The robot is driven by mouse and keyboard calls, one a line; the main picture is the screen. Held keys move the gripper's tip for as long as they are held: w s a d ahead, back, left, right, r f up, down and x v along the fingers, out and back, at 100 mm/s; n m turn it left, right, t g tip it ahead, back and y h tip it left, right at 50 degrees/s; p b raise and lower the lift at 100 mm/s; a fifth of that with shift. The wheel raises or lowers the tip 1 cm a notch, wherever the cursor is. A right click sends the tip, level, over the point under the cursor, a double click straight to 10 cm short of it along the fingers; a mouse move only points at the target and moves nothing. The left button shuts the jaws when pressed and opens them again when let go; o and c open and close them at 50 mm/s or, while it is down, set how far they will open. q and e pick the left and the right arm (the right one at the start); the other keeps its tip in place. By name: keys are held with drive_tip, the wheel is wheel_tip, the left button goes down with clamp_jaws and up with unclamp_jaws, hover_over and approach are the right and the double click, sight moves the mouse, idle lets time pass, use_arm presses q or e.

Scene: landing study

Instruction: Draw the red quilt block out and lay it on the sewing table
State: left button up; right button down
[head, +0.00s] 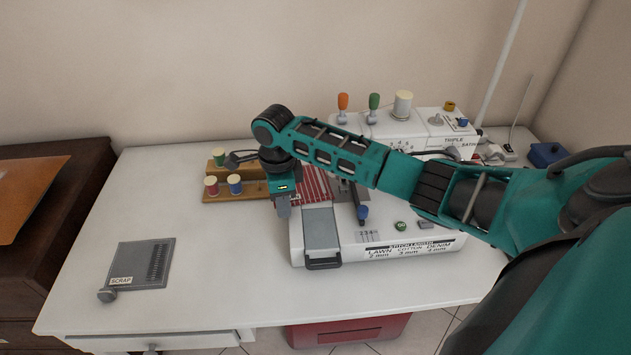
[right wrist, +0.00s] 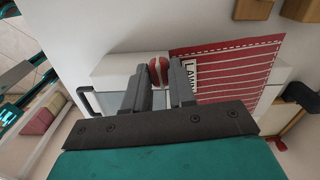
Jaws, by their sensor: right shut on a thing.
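The red quilt block (head: 312,186) has white stripes and lies flat on the bed of the white sewing machine (head: 375,242), partly hidden by my right arm. In the right wrist view the red quilt block (right wrist: 232,68) shows a LAWN label and a dashed white border. My right gripper (head: 283,210) is at its left edge, low over the machine. In the right wrist view the right gripper (right wrist: 159,86) is shut on a round red piece at the block's edge. The white sewing table (head: 215,285) carries the machine. My left gripper is not in view.
A wooden spool rack (head: 250,190) stands behind my right gripper. A grey SCRAP mat (head: 143,264) lies at the table's left. Table between mat and machine is clear. Levers and a spool (head: 403,104) rise on the machine's back. A red box (head: 345,332) is below the table.

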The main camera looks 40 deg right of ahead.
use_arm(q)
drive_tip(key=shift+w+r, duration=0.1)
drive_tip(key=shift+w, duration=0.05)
use_arm(e)
drive_tip(key=shift+w+a, duration=0.25)
drive_tip(key=shift+a, duration=0.6)
drive_tip(key=shift+w+a, duration=0.25)
drive_tip(key=shift+a, duration=0.55)
drive_tip(key=shift+r, duration=0.1)
wheel_tip(320, 180, up, 6)
drive_tip(key=w+a, duration=0.1)
drive_tip(key=shift+a, duration=0.35)
